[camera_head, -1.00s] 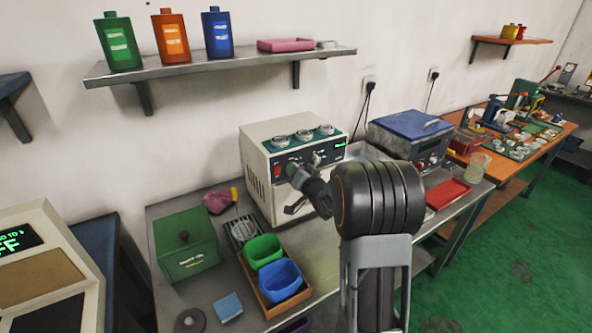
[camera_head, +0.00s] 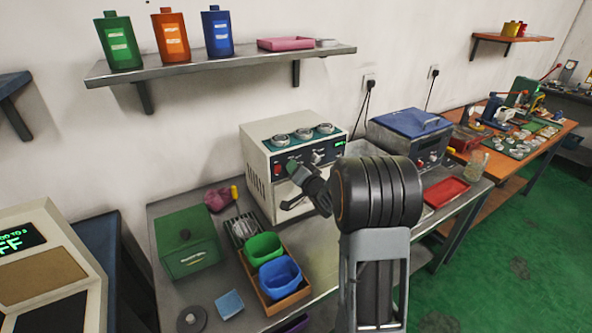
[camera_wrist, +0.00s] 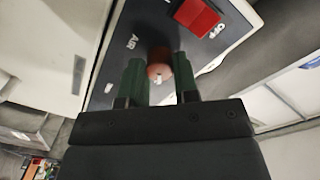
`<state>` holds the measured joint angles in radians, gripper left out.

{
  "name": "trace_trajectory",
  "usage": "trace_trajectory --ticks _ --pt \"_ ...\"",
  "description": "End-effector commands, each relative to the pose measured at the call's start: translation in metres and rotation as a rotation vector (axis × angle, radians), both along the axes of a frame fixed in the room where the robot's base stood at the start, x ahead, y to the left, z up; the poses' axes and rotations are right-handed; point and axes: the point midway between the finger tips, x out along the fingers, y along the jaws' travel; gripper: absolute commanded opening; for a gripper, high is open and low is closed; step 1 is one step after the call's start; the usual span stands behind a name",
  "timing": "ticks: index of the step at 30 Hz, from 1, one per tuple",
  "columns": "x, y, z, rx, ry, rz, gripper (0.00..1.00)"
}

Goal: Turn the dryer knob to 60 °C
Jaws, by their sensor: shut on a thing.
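The cream machine with the dark front panel (camera_head: 262,157), which I take to be the dryer, stands on the bench against the wall. My gripper (camera_head: 292,167) reaches its panel from the front right and hides part of it. In the wrist view my gripper's two green fingers (camera_wrist: 160,63) stand on either side of a reddish-brown round knob (camera_wrist: 160,72) and are shut on it. The knob carries a small pale mark. The label "AIR" shows left of it. I cannot read a temperature scale or setting.
A red switch (camera_wrist: 197,15) sits on the panel close to the knob. A blue-lidded machine (camera_head: 408,124) and a red tray (camera_head: 446,191) are to the right. A green box (camera_head: 188,245) and green and blue bowls (camera_head: 279,277) stand in front and left.

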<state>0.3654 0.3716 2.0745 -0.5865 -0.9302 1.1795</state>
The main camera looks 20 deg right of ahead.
Motion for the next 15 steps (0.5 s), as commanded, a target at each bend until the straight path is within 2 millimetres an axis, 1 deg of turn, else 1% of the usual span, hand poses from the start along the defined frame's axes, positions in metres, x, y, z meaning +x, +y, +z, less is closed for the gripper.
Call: trace_trajectory --ticks 1,6,9,15 --pt "-0.0002 0.0005 -0.0009 0.0 0.002 0.001 0.3" --pt "-0.0002 0.0004 -0.0006 0.0 0.001 0.001 0.47" --pt "-0.0001 0.0003 -0.0004 0.0 0.001 0.001 0.54" --pt "-0.0003 0.0 -0.0002 -0.001 0.0 0.0 0.54"
